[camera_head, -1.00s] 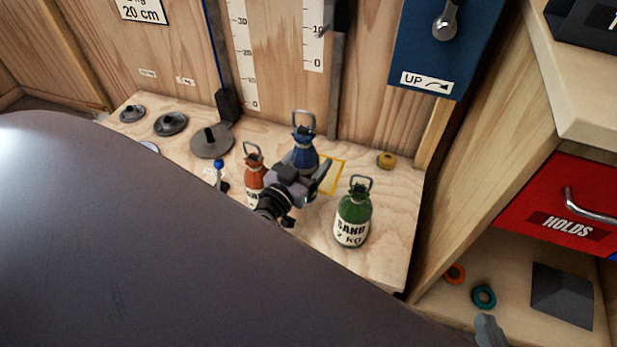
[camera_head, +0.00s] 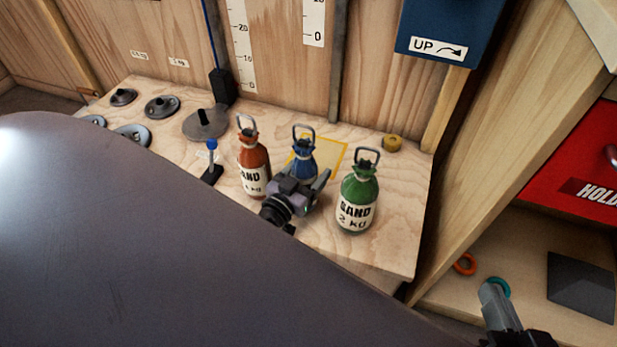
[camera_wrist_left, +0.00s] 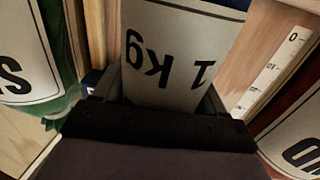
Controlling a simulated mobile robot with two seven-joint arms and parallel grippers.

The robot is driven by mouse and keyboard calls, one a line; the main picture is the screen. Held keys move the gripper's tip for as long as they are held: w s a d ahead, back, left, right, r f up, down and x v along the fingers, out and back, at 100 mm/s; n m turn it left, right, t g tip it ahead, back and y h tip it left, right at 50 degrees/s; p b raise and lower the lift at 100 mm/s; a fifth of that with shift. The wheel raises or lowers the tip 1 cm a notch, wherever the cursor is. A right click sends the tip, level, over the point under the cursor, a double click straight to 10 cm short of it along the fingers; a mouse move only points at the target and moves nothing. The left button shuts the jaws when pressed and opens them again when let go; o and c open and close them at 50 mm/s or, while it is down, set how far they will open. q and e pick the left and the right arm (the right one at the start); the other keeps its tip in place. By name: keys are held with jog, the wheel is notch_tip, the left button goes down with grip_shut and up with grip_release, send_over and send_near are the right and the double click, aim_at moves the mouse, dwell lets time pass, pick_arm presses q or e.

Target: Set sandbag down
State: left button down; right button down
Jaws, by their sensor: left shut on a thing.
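The blue sandbag (camera_head: 303,158) has a metal loop on top and stands roughly upright between the orange sandbag (camera_head: 254,165) and the green sandbag (camera_head: 357,205). My left gripper (camera_head: 304,184) is shut on the blue sandbag from the front and hides its lower part. In the left wrist view its white "1 kg" label (camera_wrist_left: 175,60) fills the space between the fingers. A yellow square outline (camera_head: 338,160) lies on the bench behind it. Whether its base touches the bench is hidden. My right gripper (camera_head: 494,292) is at the lower right, its jaws unclear.
The wooden bench (camera_head: 390,250) holds the sandbags. Round grey weights (camera_head: 205,123) and a blue-knobbed lever (camera_head: 212,160) are on the left. A yellow knob (camera_head: 392,143) sits at the back right. A red drawer (camera_head: 570,165) and coloured rings (camera_head: 465,264) are to the right.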

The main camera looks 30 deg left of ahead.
pick_arm(q)
jog(key=shift+w+f, duration=0.15)
jog(key=shift+f, duration=0.1)
pick_arm(e)
jog(key=shift+s+d, duration=0.1)
jog(key=shift+d, duration=0.15)
pick_arm(q)
jog(key=shift+f+b, duration=0.25)
jog(key=shift+b, duration=0.05)
jog(key=shift+c, duration=0.3)
grip_release()
jog(key=shift+f, duration=0.1)
pick_arm(e)
jog(key=shift+r, duration=0.1)
